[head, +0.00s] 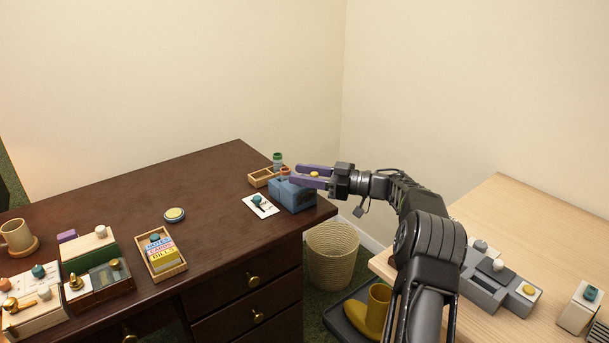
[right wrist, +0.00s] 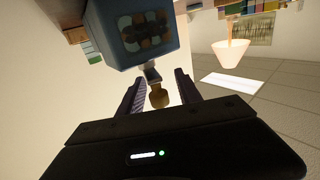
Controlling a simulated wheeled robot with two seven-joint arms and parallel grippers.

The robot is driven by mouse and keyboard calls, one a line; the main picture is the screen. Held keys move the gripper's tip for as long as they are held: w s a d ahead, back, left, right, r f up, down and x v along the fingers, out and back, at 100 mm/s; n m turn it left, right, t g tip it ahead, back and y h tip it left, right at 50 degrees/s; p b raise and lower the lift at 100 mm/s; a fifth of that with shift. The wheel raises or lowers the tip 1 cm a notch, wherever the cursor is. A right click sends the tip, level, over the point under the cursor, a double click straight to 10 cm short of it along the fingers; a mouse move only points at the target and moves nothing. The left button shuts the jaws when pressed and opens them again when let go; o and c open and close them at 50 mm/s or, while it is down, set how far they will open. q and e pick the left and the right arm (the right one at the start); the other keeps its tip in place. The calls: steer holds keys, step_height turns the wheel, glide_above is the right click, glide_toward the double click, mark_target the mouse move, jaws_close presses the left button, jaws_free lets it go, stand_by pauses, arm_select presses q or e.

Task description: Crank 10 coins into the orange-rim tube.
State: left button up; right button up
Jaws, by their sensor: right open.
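A blue box-shaped coin device (head: 292,196) stands near the right corner of the dark desk; it fills the top of the right wrist view (right wrist: 135,35). A crank with a yellow knob (head: 314,174) sticks out from it. My right gripper (head: 300,174) is open, with its purple fingers on either side of the knob. In the right wrist view the knob (right wrist: 158,97) sits between the spread fingers. The orange-rim tube (head: 285,171) is just behind the device, partly hidden, and a green-rim tube (head: 277,159) stands farther back. My left gripper is out of view.
A wooden tray (head: 262,179) lies behind the device and a white card with a teal knob (head: 263,207) in front of it. A wicker basket (head: 333,255) stands on the floor below. A pale table (head: 540,225) is at the right. The desk's middle is mostly clear.

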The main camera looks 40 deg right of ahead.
steer(key=shift+d, duration=0.1)
steer(key=v, duration=0.7)
steer(key=shift+s+p, duration=0.35)
steer(key=shift+p, duration=0.05)
steer(key=shift+d, duration=0.15)
